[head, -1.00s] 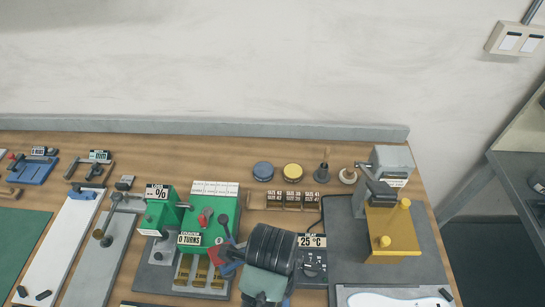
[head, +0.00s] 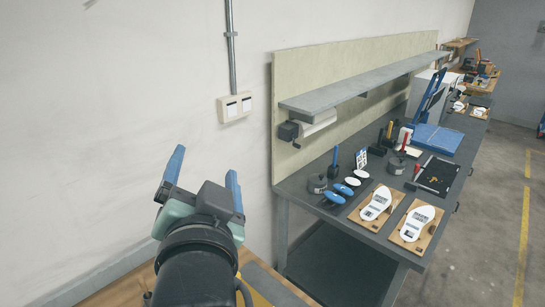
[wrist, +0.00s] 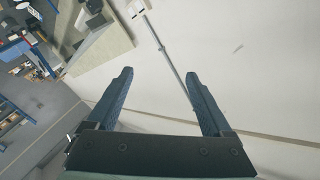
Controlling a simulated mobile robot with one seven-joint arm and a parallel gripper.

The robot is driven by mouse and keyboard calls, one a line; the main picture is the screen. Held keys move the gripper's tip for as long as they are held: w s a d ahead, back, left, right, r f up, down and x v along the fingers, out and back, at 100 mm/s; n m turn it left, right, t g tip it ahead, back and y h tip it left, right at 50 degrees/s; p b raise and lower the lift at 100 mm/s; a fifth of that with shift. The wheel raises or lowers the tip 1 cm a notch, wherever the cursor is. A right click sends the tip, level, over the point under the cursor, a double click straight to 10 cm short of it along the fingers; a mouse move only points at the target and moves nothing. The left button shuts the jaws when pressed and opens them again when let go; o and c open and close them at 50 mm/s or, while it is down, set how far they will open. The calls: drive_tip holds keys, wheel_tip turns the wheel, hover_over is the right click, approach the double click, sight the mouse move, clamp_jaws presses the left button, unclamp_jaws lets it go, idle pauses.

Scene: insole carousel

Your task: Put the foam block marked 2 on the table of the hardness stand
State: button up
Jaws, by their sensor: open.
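My gripper (head: 204,178) is raised in front of the pale wall in the head view, its two blue fingers apart with nothing between them. In the wrist view the same open gripper (wrist: 158,78) points toward the wall, with empty space between the fingers. I cannot make out a foam block marked 2 or a hardness stand in either current view. My arm hides part of the wooden bench at the lower left.
A grey bench (head: 310,190) with a shelf (head: 365,80) stands to the right, holding white insole shapes on wooden boards (head: 417,226), small tools and a blue device (head: 436,138). A wall switch box (head: 234,107) is near my gripper. Open floor (head: 490,225) lies at right.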

drive_tip(key=s+d+r+n+t+h, duration=0.1)
drive_tip(key=s+d+r+t, duration=0.2)
drive_tip(key=r, duration=0.5)
drive_tip(key=s+d+r+n+t+h, duration=0.1)
drive_tip(key=s+d+r+n+t, duration=0.1)
drive_tip(key=r, duration=0.6)
drive_tip(key=s+d+r+n+t+h, duration=0.1)
drive_tip(key=s+d+r+t, duration=0.4)
drive_tip(key=s+r, duration=0.1)
drive_tip(key=shift+d+r+n+h, duration=0.3)
drive_tip(key=shift+d+r+h, duration=0.1)
drive_tip(key=shift+r, duration=0.5)
